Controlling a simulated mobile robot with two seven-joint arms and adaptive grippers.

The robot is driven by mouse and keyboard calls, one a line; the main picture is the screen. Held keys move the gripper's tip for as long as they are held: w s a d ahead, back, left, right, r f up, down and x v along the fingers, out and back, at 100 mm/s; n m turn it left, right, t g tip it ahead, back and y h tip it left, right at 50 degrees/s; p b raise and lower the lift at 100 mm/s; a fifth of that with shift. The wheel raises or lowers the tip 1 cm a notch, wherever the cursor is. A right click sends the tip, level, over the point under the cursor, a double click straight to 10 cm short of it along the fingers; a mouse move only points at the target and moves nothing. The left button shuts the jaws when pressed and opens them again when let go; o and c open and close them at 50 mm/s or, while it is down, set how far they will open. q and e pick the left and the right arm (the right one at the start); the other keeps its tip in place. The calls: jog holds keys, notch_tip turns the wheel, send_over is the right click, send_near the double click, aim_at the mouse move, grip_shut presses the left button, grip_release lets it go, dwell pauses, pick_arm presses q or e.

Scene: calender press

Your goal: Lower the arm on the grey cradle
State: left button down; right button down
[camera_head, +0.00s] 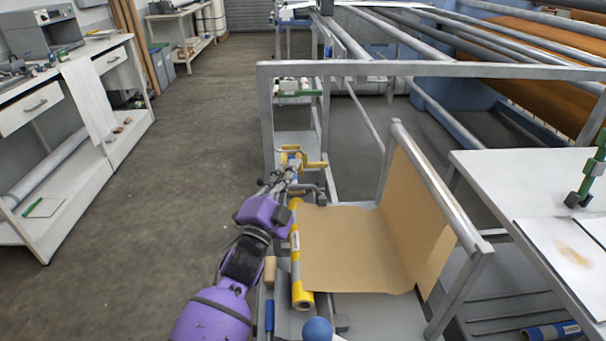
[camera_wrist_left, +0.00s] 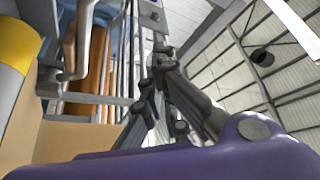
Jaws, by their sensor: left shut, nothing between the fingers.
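The grey cradle (camera_head: 338,303) stands low in front of me and carries a roll with yellow bands (camera_head: 303,285). My right gripper is not in view.
A brown sheet (camera_head: 345,245) hangs from the roll across to a slanted grey rail (camera_head: 432,180). A grey frame bar (camera_head: 430,69) crosses behind. A white table (camera_head: 500,185) stands right, a white workbench (camera_head: 75,85) left.

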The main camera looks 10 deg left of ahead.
aim_at(291, 189)
pick_arm(q)
jog(key=a+f+n+b, duration=0.1)
jog(key=a+f+n+t+y+b, duration=0.1)
jog(key=n, duration=0.1)
jog(key=a+f+n+y+b, duration=0.1)
jog(key=n, duration=0.1)
jog(key=shift+s+f+t+b, duration=0.3)
jog(key=shift+f+t+b, duration=0.05)
jog(key=shift+t, duration=0.05)
jog(key=shift+a+f+n+t+y+b, duration=0.35)
jog(key=shift+n+y+b, duration=0.2)
jog(key=shift+n+y, duration=0.25)
jog(key=shift+s+f, duration=0.1)
